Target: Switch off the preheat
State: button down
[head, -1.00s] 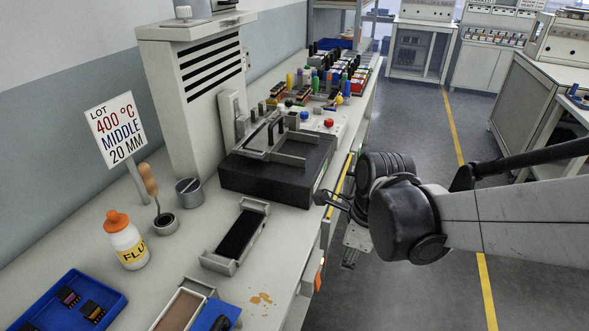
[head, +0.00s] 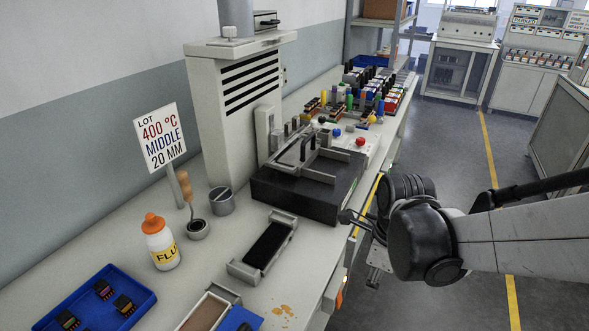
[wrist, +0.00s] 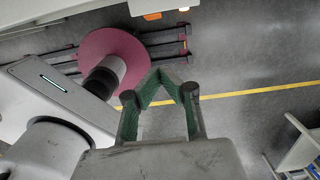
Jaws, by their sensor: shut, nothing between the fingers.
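In the head view, a black box with a grey rail frame on top (head: 292,197) stands on the bench. My gripper (head: 349,217) is in front of the bench's right edge, near the black box and apart from the buttons. In the wrist view my gripper (wrist: 160,73) is shut and empty, above the floor.
A sign (head: 160,138) reads "LOT 400 °C MIDDLE 20 MM". A vented tower (head: 240,110), flux bottle (head: 160,245), grey cup (head: 221,202) and blue tray (head: 75,325) crowd the bench. Coloured connectors (head: 365,103) stand behind the panel. The aisle floor (head: 445,140) is clear.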

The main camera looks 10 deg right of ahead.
aim_at(339, 299)
jog(key=shift+f, duration=0.15)
jog(key=w+a+f+b, duration=0.1)
jog(key=f+b, duration=0.1)
jog(key=f, duration=0.3)
jog(key=w+a+f+b, duration=0.1)
jog(key=a+f, duration=0.1)
jog(key=f, duration=0.3)
jog(key=shift+w+a+f+b, duration=0.25)
jog(key=shift+w+a+b, duration=0.05)
jog(key=shift+b, duration=0.05)
dwell(0.4)
